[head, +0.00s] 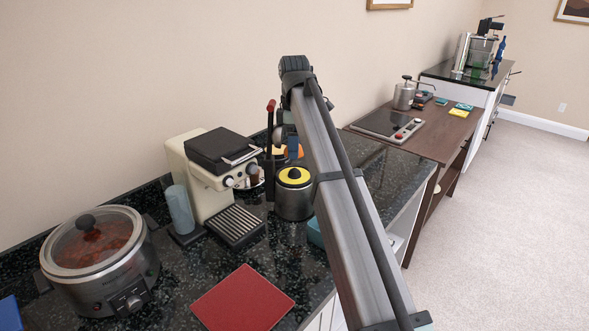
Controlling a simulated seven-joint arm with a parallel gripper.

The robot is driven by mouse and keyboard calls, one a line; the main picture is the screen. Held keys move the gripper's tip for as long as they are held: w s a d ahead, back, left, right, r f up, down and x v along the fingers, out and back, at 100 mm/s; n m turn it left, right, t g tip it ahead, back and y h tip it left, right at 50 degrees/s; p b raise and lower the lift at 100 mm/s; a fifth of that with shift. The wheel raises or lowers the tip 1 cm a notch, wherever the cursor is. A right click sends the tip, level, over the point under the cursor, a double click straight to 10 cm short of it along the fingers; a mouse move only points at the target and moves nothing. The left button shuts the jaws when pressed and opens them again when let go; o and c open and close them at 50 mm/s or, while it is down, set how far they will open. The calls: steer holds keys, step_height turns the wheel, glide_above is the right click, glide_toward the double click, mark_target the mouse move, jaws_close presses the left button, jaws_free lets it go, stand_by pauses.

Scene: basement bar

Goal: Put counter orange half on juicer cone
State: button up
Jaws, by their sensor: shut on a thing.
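My arm reaches over the dark counter, and my gripper (291,149) is small and partly hidden behind my arm link. It points down and looks shut on an orange half (300,152), whose orange colour shows beside the fingers. A steel cylinder with a yellow top and a dark knob-like centre (294,177) stands in front of and below the gripper; it looks like the juicer with its cone. The orange half appears behind and above it, apart from the cone as far as I can tell. Exact height and contact cannot be told.
A red-handled black upright (269,140) stands close left of the gripper. A cream coffee machine (204,180), blue cup (180,209) and slow cooker (98,262) fill the left. A red mat (243,298) lies in front. A teal object (315,231) is partly hidden by my arm.

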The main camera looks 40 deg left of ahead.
mark_target(294, 174)
steer(key=shift+f, duration=3.3)
steer(key=shift+f, duration=0.15)
steer(key=o, duration=1.1)
step_height(294, 174, up, 12)
steer(key=shift+r, duration=0.15)
